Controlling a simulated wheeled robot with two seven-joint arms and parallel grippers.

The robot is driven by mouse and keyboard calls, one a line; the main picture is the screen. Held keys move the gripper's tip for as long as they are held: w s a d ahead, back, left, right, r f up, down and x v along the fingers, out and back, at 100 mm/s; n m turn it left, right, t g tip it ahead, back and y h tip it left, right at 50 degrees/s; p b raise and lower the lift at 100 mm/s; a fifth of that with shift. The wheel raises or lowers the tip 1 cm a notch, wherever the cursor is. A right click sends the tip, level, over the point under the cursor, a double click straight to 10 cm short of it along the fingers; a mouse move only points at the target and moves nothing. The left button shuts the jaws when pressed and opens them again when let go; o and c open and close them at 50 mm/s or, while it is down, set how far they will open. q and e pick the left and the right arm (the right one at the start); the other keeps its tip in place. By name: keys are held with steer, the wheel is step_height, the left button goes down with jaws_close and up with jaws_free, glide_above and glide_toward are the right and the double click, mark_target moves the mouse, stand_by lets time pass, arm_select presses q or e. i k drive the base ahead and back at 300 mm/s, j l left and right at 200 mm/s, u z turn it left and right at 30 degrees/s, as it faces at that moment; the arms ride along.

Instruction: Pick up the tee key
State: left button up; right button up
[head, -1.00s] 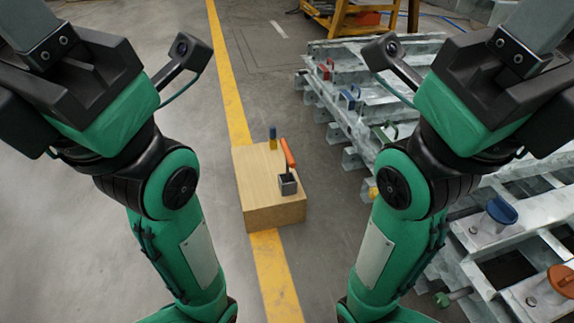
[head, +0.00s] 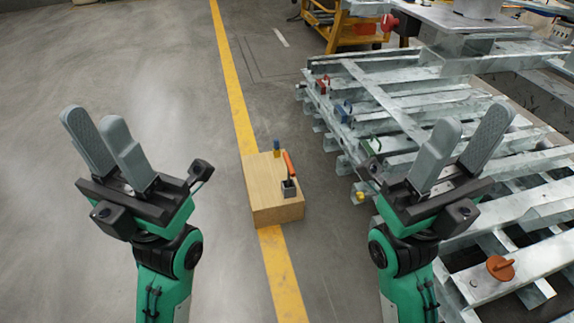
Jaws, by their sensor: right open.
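A wooden box (head: 277,214) stands on the floor across the yellow line. On its top, an orange-handled tool (head: 289,164) leans upright in a small dark square holder (head: 289,188). A small blue and yellow piece (head: 277,148) stands at the box's far edge. I cannot tell for certain which of these is the tee key. My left gripper (head: 94,118) is raised to the left of the box, apart from it and empty; its fingers stand close together, and their gap is unclear. My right gripper (head: 472,117) is open and empty, raised to the right of the box.
Galvanised metal frames (head: 400,90) fill the right side, with red (head: 322,85), blue (head: 344,110) and green (head: 371,146) pieces along their left edge. An orange knob (head: 501,268) sits at lower right. A yellow cart (head: 345,25) stands behind. The floor left of the yellow line is clear.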

mark_target(291, 171)
steer(key=i+u, duration=0.2)
steer(key=i, duration=0.45)
steer(key=i+l+u, duration=0.2)
steer(key=i, duration=0.45)
